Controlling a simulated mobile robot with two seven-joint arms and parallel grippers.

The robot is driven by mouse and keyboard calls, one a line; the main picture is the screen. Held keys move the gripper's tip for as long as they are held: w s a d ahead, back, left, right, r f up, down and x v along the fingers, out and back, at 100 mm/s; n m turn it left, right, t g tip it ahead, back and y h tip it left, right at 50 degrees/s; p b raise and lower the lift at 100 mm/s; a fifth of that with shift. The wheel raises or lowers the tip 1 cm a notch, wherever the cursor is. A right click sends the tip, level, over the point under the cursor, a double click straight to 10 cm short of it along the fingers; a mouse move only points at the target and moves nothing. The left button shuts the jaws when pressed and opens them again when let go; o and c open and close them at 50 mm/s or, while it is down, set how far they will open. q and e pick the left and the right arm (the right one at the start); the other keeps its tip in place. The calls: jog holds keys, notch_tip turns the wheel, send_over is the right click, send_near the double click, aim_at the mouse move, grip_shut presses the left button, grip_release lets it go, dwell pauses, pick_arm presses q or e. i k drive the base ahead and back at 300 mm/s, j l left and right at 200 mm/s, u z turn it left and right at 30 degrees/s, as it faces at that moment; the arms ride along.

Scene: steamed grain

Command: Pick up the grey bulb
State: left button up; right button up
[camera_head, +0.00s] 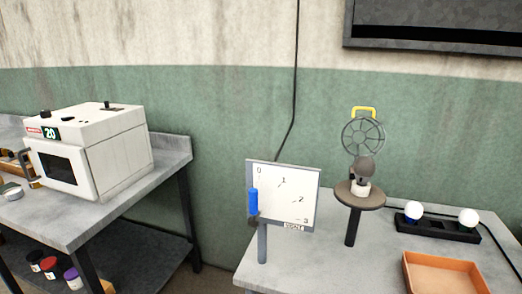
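A dark grey bulb (365,167) sits upright in a pale socket (362,188) on a small round stand (371,203). The stand rises on a dark post from the right table. A round wire guard (363,134) with a yellow handle (364,110) stands raised behind and above the bulb. Neither of my grippers is in view.
A dial board (284,206) with a blue handle (253,201) stands left of the bulb. A black rack (437,228) holds two white bulbs at right, behind an orange tray (446,276). A white oven (91,148) stands on the left table.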

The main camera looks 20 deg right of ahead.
aim_at(364, 166)
jog(key=z, duration=1.3)
